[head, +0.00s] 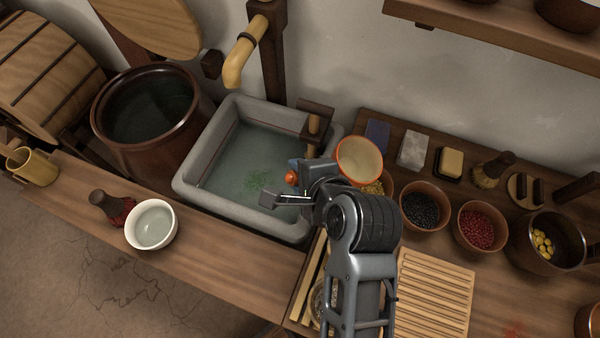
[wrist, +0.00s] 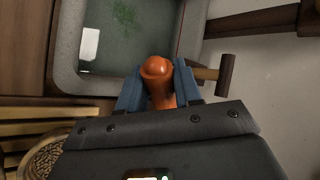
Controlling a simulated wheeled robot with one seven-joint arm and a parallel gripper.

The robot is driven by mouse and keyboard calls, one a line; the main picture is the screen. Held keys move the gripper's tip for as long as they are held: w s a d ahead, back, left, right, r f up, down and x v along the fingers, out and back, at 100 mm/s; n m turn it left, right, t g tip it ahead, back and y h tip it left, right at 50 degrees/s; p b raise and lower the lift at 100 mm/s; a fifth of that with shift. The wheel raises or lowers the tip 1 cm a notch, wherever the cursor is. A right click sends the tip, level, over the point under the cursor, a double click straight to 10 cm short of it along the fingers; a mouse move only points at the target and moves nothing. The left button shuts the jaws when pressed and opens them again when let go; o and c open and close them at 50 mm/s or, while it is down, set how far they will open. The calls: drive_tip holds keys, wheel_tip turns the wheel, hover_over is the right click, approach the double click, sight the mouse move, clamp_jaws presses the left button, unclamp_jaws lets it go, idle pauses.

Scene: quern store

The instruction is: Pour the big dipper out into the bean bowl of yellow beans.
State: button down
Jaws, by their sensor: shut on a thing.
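My gripper (head: 292,184) is shut on the orange handle (wrist: 160,85) of the big dipper, between its blue-padded fingers in the wrist view. The dipper's round cup (head: 358,160), with an orange rim and cream inside, shows right of my gripper in the head view. It is tilted, its mouth turned towards the camera. I see no contents in the part of the cup that shows. The bean bowl (head: 389,184) of yellow beans (head: 374,188) is just below and right of the cup, partly hidden by the cup and my arm. The cup is out of sight in the wrist view.
A stone basin (head: 183,186) of water lies left of my gripper. Bowls of black beans (head: 424,207) and red beans (head: 480,226) stand right of the bean bowl. A dark pot (head: 568,238) holds yellow pieces. A white bowl (head: 152,224) stands on the front counter; a slatted board (head: 436,290) lies right of my arm.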

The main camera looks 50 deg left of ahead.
drive_tip(key=shift+w+d+r+y, duration=0.15)
drive_tip(key=shift+d+r+y, duration=0.05)
drive_tip(key=shift+r+y, duration=0.25)
drive_tip(key=shift+w+d+r+m+g+y+b, duration=0.15)
drive_tip(key=shift+r+y+b, duration=0.3)
drive_tip(key=shift+b, duration=0.45)
drive_tip(key=shift+w+d+r+m+g+y+b, duration=0.15)
drive_tip(key=shift+d+r+g+y+b, duration=0.2)
drive_tip(key=shift+b, duration=0.5)
drive_tip(key=shift+w+d+r+m+y+b, duration=0.25)
drive_tip(key=shift+r+y+b, duration=0.4)
drive_tip(key=shift+b, duration=0.85)
drive_tip(key=shift+w+d+r+m+y+b, duration=0.1)
drive_tip(key=shift+d+r+m+y+b, duration=0.3)
drive_tip(key=shift+b, duration=1.1)
